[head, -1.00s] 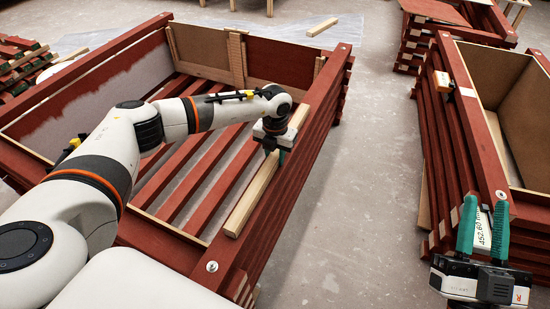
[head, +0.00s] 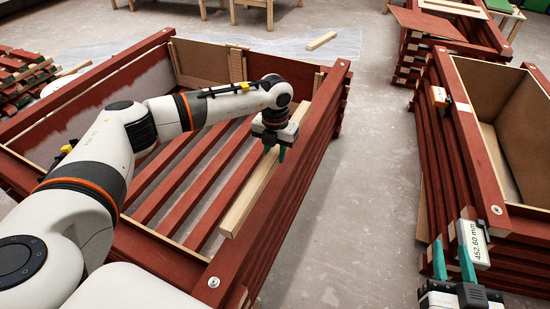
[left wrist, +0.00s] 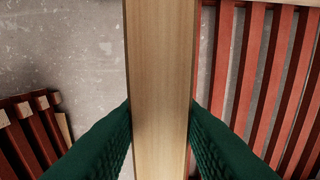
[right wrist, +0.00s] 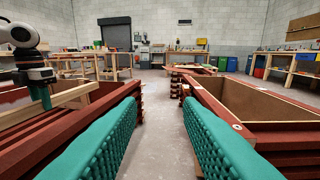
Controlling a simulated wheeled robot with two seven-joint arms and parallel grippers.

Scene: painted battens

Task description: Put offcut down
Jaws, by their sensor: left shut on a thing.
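The offcut (head: 245,203) is a pale, straight wooden batten. My left gripper (head: 274,152) is shut on it, with one green finger on each side in the left wrist view (left wrist: 160,130). In the head view the offcut lies along the inner side of the right wall (head: 290,180) of the red slatted crate. In the right wrist view the offcut (right wrist: 65,99) appears above red timber; whether it touches the crate is unclear. My right gripper (head: 453,265) is empty beside the right-hand crate's near corner. Its green fingers stand apart in the right wrist view (right wrist: 160,135).
The right-hand red crate (head: 480,165) has an open top. Bare concrete floor (head: 365,170) separates the crates. A loose batten (head: 321,40) lies behind.

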